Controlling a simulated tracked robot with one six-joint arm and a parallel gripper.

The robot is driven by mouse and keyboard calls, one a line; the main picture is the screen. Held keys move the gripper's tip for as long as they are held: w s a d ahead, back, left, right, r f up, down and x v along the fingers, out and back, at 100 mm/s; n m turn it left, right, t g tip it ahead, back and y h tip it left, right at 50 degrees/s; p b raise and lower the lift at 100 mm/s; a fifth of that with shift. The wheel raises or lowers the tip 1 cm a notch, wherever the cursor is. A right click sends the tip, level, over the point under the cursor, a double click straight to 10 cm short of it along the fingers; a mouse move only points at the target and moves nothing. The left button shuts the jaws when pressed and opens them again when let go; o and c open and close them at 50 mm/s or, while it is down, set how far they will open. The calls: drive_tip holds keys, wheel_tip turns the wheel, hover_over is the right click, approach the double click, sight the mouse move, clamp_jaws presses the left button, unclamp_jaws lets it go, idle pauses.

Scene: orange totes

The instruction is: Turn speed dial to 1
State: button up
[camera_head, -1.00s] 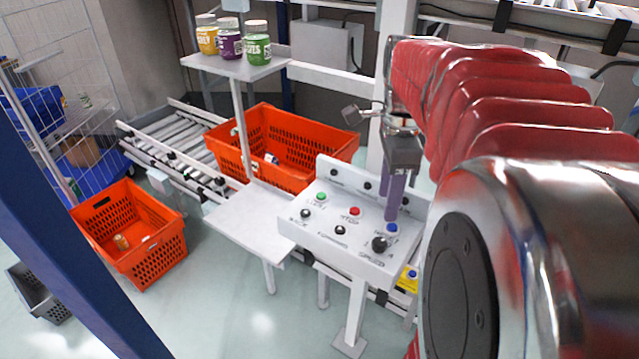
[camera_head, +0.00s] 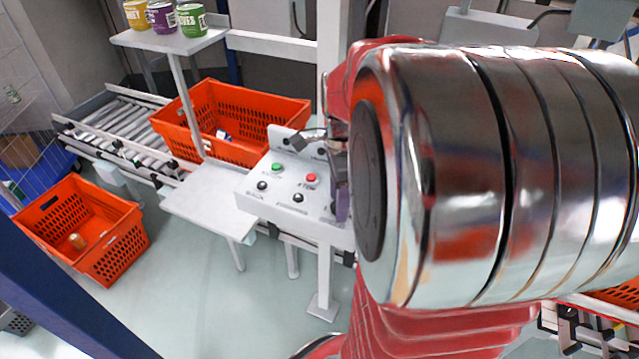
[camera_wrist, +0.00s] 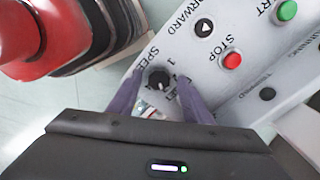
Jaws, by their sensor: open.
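The control panel (camera_head: 290,222) is a white box with a green button, a red STOP button and black knobs. In the wrist view the black speed dial (camera_wrist: 158,80) lies beside the SPEED lettering on the panel (camera_wrist: 205,75), with a printed 1 near its edge. Its pointer position is too small to tell. My gripper (camera_wrist: 159,78) is open, its two purple fingers one on each side of the dial; I cannot tell whether they touch it. In the head view my arm hides most of my gripper (camera_head: 342,200) and the dial area.
An orange tote (camera_head: 215,150) sits on the roller conveyor behind the panel. Another orange tote (camera_head: 110,250) stands at the left. A white shelf (camera_head: 172,42) holds several jars, and a small white table (camera_head: 210,200) adjoins the panel.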

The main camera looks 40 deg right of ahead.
drive_tip(key=c, duration=1.1)
drive_tip(key=shift+o, duration=0.2)
drive_tip(key=shift+a, duration=0.1)
